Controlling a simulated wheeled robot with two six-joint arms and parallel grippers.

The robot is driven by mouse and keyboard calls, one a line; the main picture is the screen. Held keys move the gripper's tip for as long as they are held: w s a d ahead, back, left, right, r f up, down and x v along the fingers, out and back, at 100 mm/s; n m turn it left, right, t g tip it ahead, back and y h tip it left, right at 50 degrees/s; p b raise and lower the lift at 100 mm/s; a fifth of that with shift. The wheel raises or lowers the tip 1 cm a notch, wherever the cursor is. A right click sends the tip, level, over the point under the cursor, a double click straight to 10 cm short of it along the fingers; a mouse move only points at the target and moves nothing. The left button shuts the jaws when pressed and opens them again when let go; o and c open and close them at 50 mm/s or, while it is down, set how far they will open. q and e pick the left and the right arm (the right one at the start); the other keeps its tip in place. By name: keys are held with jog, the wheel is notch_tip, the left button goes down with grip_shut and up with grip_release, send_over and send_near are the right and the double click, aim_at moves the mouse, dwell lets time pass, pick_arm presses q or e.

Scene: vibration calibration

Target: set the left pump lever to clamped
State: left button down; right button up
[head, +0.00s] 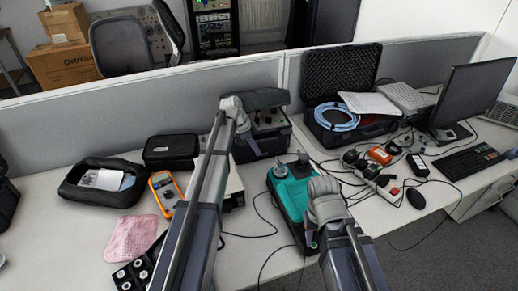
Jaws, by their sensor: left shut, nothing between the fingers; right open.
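I cannot clearly make out the left pump lever in the head view. My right gripper (311,240) is open, pointing down beside the right front of the teal device. My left arm hides part of a pale box left of the black unit.
An orange multimeter (165,190), black pouch (171,151), open soft case (100,182) and pink cloth (131,238) lie at left. A foam-lined case (340,80) with blue cable (335,117), a monitor (476,92) and keyboard (468,162) stand at right. Loose cables cross the desk.

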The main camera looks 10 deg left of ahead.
pick_arm(q)
jog(key=p+v, duration=0.3)
jog(key=v, duration=0.1)
jog(key=shift+r, duration=0.3)
pick_arm(e)
notch_tip(320, 180, up, 4)
jog(key=shift+d+r, duration=0.1)
